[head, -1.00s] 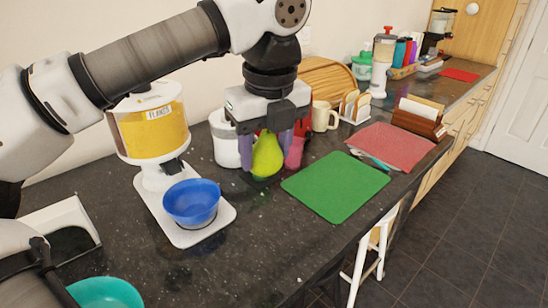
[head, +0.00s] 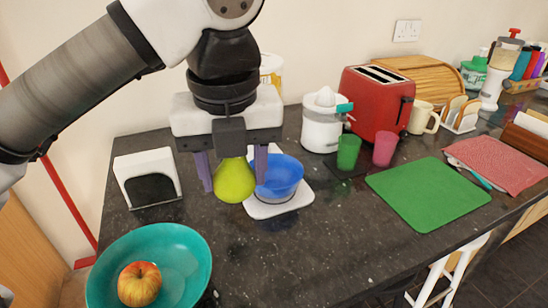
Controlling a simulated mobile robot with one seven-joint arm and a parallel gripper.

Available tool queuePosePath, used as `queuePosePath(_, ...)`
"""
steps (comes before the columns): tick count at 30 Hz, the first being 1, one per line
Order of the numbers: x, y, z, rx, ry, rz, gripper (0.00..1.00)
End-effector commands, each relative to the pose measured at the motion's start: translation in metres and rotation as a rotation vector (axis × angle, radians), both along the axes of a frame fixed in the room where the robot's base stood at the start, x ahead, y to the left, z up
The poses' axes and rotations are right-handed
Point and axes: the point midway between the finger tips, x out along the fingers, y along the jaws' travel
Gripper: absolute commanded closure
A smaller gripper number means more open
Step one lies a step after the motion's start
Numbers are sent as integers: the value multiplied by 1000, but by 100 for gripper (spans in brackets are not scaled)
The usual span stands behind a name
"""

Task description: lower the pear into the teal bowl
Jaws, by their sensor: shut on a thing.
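The yellow-green pear (head: 234,182) is held between the two purple fingers of my gripper (head: 233,173), which is shut on it. The pear hangs with its narrow end up, in front of the blue bowl (head: 283,180) in the picture. The teal bowl (head: 194,262) stands at the lower left of the counter, apart from the pear and to its left and nearer. A red and yellow apple (head: 139,284) lies in the teal bowl, toward its left side. The bowl's lower edge is cut off by the frame.
A napkin holder (head: 147,172) stands behind the teal bowl. A green mat (head: 428,193), a red toaster (head: 376,103) and two cups are to the right. The front middle counter is clear.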

Motion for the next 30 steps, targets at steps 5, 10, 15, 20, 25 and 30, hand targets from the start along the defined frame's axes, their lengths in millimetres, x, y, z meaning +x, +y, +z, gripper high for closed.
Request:
queuePosePath(5,-10,32,-21,-3,1,5,74)
queuePosePath(10,-18,60,-37,-1,1,7,74)
queuePosePath(15,-26,85,-53,0,0,4,74)
queuePosePath(20,-30,100,-62,0,0,2,74)
queuePosePath(25,-32,107,-66,1,0,0,74)
queuePosePath(30,-32,108,-66,1,0,-1,74)
